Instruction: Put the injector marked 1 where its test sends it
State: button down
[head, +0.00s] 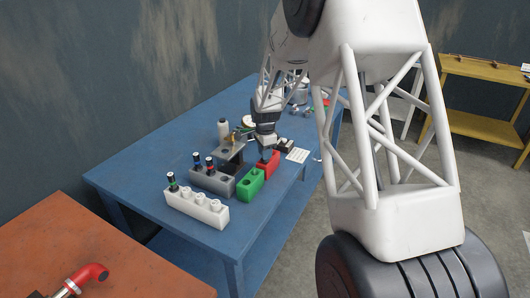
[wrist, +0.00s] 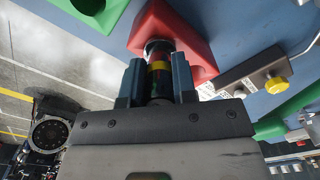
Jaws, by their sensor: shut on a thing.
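My gripper (head: 266,140) is over the red block (head: 266,164) on the blue table. In the wrist view my gripper (wrist: 158,82) is shut on an injector (wrist: 159,65) with a yellow and a red band. The injector's far end meets the red block (wrist: 178,30), so it appears at or in its hole; how deep I cannot tell. No number on it is readable. The green block (head: 250,184) is beside the red one, with its holes empty. A grey rack (head: 222,186) and a white rack (head: 197,207) stand to the left.
Several banded injectors (head: 197,161) stand in the racks at left. A grey stand (head: 231,153) is behind the grey rack. A yellow button (wrist: 275,83) on a grey box is close right in the wrist view. A white card (head: 297,155) lies right of the red block.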

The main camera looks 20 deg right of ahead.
dwell(0.3)
jog(key=c, duration=0.5)
grip_release()
jog(key=shift+r, duration=3.95)
